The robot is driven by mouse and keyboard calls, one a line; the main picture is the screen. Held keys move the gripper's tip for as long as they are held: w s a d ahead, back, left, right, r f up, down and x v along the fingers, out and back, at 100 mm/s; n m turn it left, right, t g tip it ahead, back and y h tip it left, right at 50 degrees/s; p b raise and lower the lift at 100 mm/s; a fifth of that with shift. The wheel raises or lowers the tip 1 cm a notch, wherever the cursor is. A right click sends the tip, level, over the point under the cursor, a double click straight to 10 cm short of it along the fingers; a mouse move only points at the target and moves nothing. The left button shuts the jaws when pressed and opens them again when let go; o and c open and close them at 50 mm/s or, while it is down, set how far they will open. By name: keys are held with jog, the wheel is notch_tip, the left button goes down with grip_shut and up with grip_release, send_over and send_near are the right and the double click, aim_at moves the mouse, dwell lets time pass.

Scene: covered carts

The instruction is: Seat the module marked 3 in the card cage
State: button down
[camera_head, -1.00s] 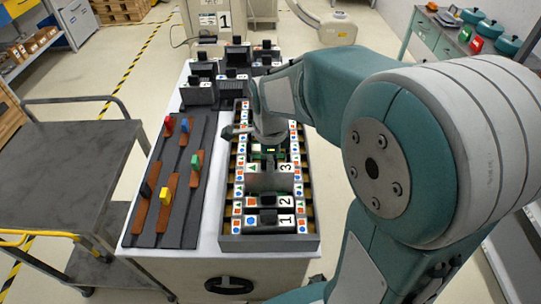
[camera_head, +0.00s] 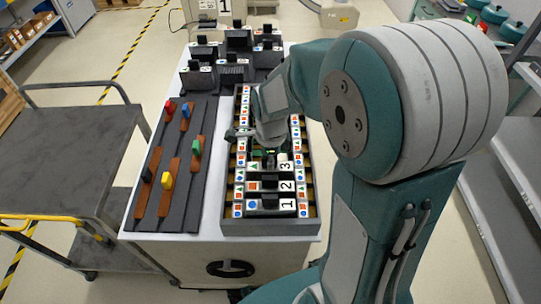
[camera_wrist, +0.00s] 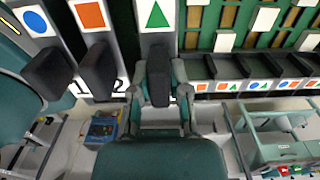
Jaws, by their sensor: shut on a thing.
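The card cage (camera_head: 228,222) is a long grey tray on the covered cart, with rows of coloured shape labels along both sides. The module marked 3 (camera_head: 284,167) is in it, directly behind the module marked 2 (camera_head: 287,187), with the module marked 1 (camera_head: 287,205) nearest the front. Module 3 looks about level with module 2; its lower edges are hidden. In the wrist view, module 3's face (camera_wrist: 156,14) shows a green triangle.
A dark board (camera_head: 181,216) with coloured knobs in brown slots lies left of the cage. Several spare modules (camera_head: 232,68) stand on a dark base behind. A grey trolley (camera_head: 70,150) stands at left. Empty slots (camera_wrist: 250,68) show right of module 3.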

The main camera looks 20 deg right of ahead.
jog(key=shift+f, duration=0.3)
dwell(0.4)
jog(key=c, duration=0.5)
grip_release()
jog(key=shift+c, duration=0.2)
notch_tip(320, 180, up, 12)
jog(key=shift+f, duration=0.1)
jog(key=s+r+n+t, duration=0.2)
jog(key=s+n, duration=0.5)
jog(key=n, duration=0.3)
jog(key=s+r+n+t, duration=0.3)
jog(key=s+n, duration=0.4)
jog(key=n, duration=0.4)
jog(key=shift+r+n+t, duration=0.2)
jog(key=shift+n+t, duration=0.1)
